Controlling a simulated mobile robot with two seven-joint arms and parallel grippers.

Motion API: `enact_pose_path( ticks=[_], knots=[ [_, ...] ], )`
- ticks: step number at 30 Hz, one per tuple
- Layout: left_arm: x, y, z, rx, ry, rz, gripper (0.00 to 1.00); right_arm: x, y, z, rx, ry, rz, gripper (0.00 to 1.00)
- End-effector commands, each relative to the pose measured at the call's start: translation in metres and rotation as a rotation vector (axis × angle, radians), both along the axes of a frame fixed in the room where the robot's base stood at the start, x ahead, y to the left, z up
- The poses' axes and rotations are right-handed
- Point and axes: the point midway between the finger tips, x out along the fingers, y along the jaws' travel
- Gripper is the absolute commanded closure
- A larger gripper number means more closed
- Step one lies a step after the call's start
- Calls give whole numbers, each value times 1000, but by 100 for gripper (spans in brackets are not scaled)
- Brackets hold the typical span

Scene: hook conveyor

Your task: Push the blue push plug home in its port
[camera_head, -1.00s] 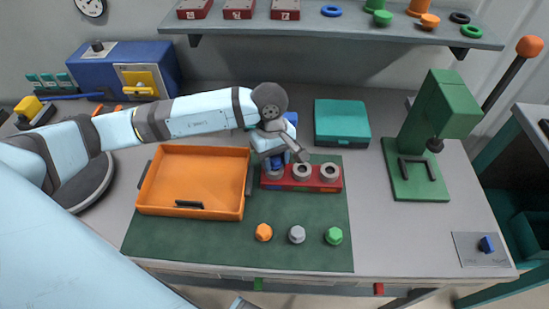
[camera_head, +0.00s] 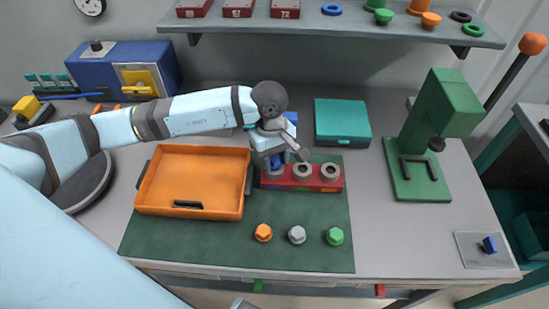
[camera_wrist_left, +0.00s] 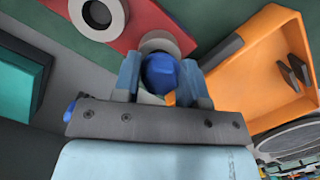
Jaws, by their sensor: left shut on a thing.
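The red port block (camera_head: 318,186) lies on the green mat with several grey-ringed ports in a row. My left gripper (camera_head: 276,160) is over the leftmost port and is shut on the blue push plug (camera_wrist_left: 161,72). In the left wrist view the left gripper's fingers (camera_wrist_left: 162,84) stand on both sides of the plug's round blue head. The plug is in line with the grey port ring (camera_wrist_left: 167,42). The fingers hide how deep the plug sits. My right gripper is not in view.
An orange tray (camera_head: 150,190) stands close left of the block. Orange (camera_head: 264,232), grey (camera_head: 297,234) and green (camera_head: 335,236) plugs stand in front of it. A teal case (camera_head: 342,120) lies behind, and a green press (camera_head: 430,135) stands to the right.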

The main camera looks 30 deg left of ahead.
Motion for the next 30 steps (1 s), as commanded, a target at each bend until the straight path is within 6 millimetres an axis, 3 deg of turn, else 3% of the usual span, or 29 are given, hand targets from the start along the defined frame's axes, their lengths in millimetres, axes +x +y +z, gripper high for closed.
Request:
enact_pose_path(
  ticks=[30],
  knots=[
    [0,0,0,1,-1,0,84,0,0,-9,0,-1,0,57]
  ],
)
